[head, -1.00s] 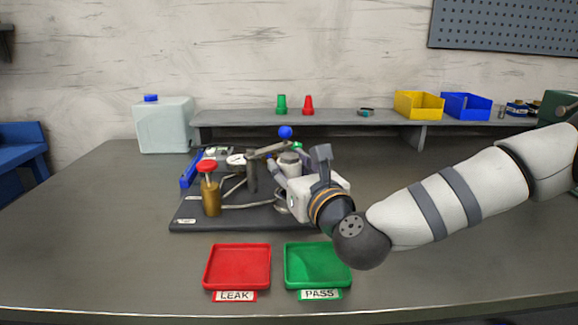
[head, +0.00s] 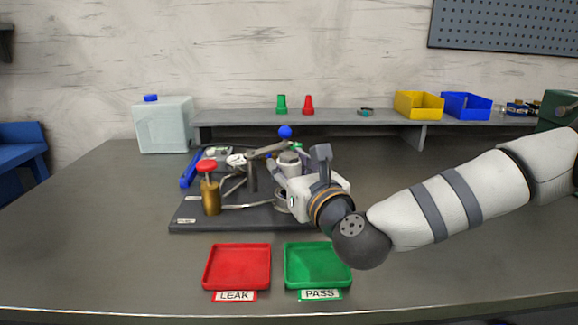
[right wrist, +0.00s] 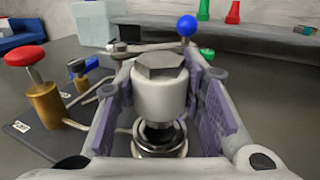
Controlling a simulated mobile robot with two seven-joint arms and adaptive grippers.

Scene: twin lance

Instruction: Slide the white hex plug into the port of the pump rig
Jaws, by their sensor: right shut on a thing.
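The white hex plug (right wrist: 160,92), a white cylinder with a grey hexagonal top, stands upright between the fingers of my right gripper (right wrist: 162,98). The gripper is shut on it. In the head view the plug (head: 289,161) shows above the gripper's pale body. The port (right wrist: 160,140), a round metal collar with a dark opening, is directly below the plug. A dark, narrower part shows between them; I cannot tell whether the plug's lower end is inside the opening. The pump rig (head: 240,218) sits on a dark base plate. My left gripper is not in view.
A brass cylinder with a red knob (head: 207,167) and a lever with a blue ball (head: 285,132) stand close to my right gripper. A red LEAK tray (head: 237,265) and a green PASS tray (head: 318,264) lie in front. A shelf (head: 350,119) runs behind.

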